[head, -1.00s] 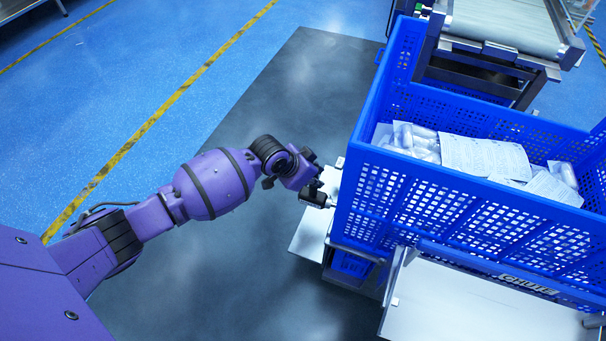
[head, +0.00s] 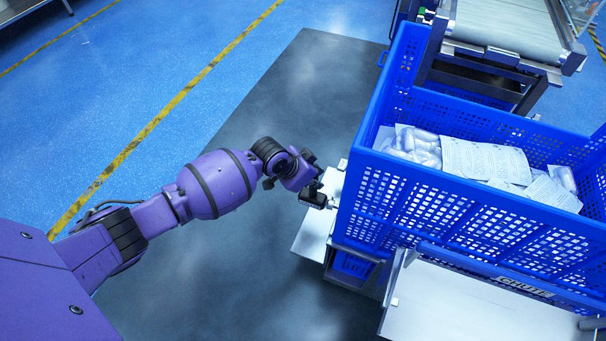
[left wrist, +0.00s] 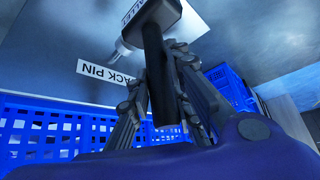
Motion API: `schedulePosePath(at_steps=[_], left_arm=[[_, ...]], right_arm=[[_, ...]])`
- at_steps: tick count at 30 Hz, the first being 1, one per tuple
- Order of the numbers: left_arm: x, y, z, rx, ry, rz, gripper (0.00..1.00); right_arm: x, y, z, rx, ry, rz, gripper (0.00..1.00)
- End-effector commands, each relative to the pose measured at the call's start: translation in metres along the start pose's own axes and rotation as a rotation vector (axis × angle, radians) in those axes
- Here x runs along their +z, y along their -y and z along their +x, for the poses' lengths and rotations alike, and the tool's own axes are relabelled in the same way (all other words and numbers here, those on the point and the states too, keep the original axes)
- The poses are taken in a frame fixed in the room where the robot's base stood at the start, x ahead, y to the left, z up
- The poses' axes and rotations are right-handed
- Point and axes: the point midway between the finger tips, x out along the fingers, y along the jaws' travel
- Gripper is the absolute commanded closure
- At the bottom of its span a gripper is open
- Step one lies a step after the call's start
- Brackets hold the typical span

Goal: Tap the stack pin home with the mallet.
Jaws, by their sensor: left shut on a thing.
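My left gripper (head: 322,188) is at the left side of the blue crate, above the light plate that juts out there. In the left wrist view the gripper (left wrist: 168,100) is shut on the dark handle of the mallet (left wrist: 154,65). The mallet's grey head, with its name label, is at the top of that view, beyond the fingers. A pale metal pin (left wrist: 121,49) shows just left of the handle, next to a white "STACK PIN" label (left wrist: 104,73). How deep the pin sits, and whether the mallet touches it, I cannot tell. My right gripper is out of view.
The blue mesh crate (head: 400,184) holds several white and silver packs (head: 484,160). A pale chute panel (head: 470,310) is in front of it, and a conveyor (head: 505,27) stands behind. The dark floor mat (head: 235,265) left of the crate is clear.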

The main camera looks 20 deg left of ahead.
Motion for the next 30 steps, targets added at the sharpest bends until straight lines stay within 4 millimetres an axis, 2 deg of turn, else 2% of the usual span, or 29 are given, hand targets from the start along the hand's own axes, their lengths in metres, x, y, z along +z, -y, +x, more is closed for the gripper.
schedulePosePath(at_steps=[1, 3, 14, 24, 30], left_arm=[[-0.009, -0.006, -0.001, -0.002, -0.006, 0.0, 1.0], [-0.011, -0.011, 0.002, -0.003, -0.005, 0.0, 1.0], [-0.01, -0.013, 0.004, -0.001, -0.003, 0.0, 1.0], [0.007, 0.019, -0.007, -0.005, -0.002, -0.001, 1.0], [0.011, 0.026, -0.01, -0.003, -0.004, 0.0, 1.0]], right_arm=[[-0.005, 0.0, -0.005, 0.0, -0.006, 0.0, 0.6], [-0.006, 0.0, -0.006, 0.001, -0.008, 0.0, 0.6], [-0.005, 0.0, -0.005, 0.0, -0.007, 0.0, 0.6], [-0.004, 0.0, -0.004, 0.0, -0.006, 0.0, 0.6], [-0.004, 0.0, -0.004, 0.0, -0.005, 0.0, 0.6]])
